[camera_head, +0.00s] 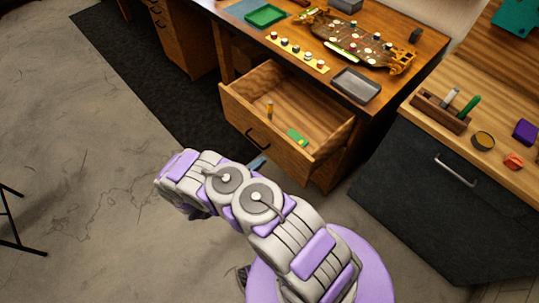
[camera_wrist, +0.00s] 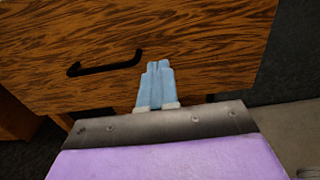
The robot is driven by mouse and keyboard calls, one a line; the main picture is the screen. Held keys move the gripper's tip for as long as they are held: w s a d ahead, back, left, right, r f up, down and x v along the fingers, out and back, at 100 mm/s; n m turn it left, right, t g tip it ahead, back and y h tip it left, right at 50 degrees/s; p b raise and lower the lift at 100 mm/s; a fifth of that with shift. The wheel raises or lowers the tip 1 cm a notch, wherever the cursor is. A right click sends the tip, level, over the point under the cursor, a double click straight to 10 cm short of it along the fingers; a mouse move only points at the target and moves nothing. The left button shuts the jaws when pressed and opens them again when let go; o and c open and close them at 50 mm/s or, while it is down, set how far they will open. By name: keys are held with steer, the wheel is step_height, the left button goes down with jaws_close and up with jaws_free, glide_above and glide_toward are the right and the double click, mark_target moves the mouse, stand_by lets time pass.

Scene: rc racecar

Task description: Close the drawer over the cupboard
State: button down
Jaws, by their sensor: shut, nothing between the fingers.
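The wooden drawer (camera_head: 262,130) is pulled out of the desk in the head view, with its black handle (camera_head: 257,139) on the front. An orange-capped small item (camera_head: 269,110) and a green and yellow item (camera_head: 297,138) lie inside it. In the wrist view the drawer front (camera_wrist: 200,40) fills the upper part, with the handle (camera_wrist: 104,66) to the left of my gripper (camera_wrist: 158,66). My blue gripper fingers are shut and empty, in front of the lower part of the drawer front. I cannot tell whether they touch it. The fingertips (camera_head: 258,162) show partly behind my arm in the head view.
A dark cabinet (camera_head: 420,200) stands to the right. Grey floor (camera_head: 90,130) lies open on the left.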

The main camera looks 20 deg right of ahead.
mark_target(275, 149)
steer(key=b+x, duration=0.1)
steer(key=x, duration=0.4)
steer(key=shift+w, duration=0.2)
steer(key=shift+d, duration=0.25)
steer(key=shift+d, duration=0.2)
steer(key=shift+w+r, duration=0.1)
steer(key=shift+w, duration=0.05)
